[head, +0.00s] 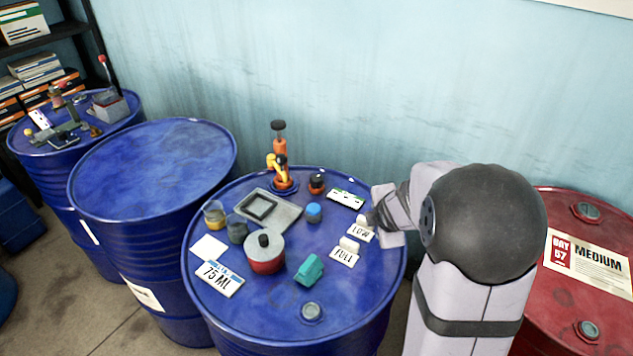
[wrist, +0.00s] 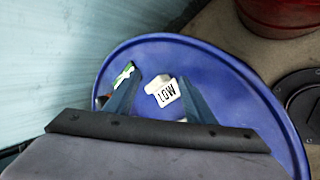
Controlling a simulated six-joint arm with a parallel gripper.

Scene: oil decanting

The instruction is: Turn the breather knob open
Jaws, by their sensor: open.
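A small black-topped knob with an orange-red base (head: 316,183), probably the breather knob, stands on the blue drum top (head: 345,300), right of the orange hand pump (head: 280,160). A blue round cap (head: 313,212) stands in front of it; I cannot tell its function. My gripper (head: 376,218) is at the drum's right side, beside the LOW card (head: 360,232) and apart from the knob. In the wrist view my gripper (wrist: 158,98) is open, its fingers either side of the LOW card (wrist: 163,93). A small dark and orange thing there is mostly hidden behind the left finger.
A green-and-white card (head: 346,198) lies between knob and gripper. The FULL card (head: 345,253), teal block (head: 308,270), red pot (head: 265,255), glass jars (head: 215,214) and grey tray (head: 285,212) crowd the drum. The wall (head: 330,90) is close behind.

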